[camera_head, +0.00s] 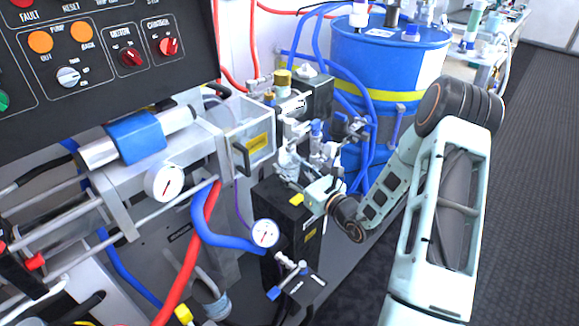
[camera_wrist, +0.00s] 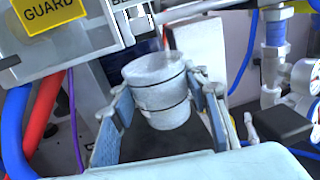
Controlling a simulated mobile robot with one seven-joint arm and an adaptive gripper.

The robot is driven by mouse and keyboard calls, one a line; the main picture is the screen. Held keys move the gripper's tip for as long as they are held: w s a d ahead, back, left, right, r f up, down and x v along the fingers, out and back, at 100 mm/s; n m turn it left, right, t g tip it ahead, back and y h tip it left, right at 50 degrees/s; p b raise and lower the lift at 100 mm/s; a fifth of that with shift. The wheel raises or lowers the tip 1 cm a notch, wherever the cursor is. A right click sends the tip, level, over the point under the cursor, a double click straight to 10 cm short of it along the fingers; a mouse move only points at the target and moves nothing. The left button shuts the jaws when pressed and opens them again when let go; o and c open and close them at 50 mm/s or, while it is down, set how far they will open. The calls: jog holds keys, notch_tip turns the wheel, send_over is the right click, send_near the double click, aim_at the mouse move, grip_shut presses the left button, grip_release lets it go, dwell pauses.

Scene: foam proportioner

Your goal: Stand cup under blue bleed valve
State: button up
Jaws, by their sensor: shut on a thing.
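A whitish-grey cup (camera_wrist: 158,85) with two dark bands sits between the blue-padded fingers of my gripper (camera_wrist: 163,118) in the wrist view. My gripper is shut on it, and the cup looks slightly tilted in the picture. In the head view my gripper (camera_head: 294,168) is among the fittings right of the clear guard box, and the cup is hard to make out there. A blue valve part (camera_wrist: 275,28) shows on pipework right of the cup; I cannot tell whether it is the bleed valve.
The clear guard box (camera_head: 252,140) with its yellow label stands close left of my gripper. A black box (camera_head: 275,205) and a pressure gauge (camera_head: 265,233) are below. Blue and red hoses run nearby. A blue drum (camera_head: 385,65) stands behind.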

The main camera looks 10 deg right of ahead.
jog(key=shift+f, duration=0.3)
jog(key=o, duration=1.1)
jog(key=shift+c, duration=0.2)
jog(key=shift+r+p, duration=0.3)
jog(key=shift+r, duration=0.25)
jog(key=shift+s+d+r, duration=0.1)
jog(key=shift+s+r, duration=0.05)
jog(key=shift+r, duration=0.1)
jog(key=p+v, duration=0.1)
jog(key=v, duration=1)
jog(key=shift+s+f, duration=0.2)
jog(key=shift+s, duration=0.15)
jog(key=shift+d, duration=0.1)
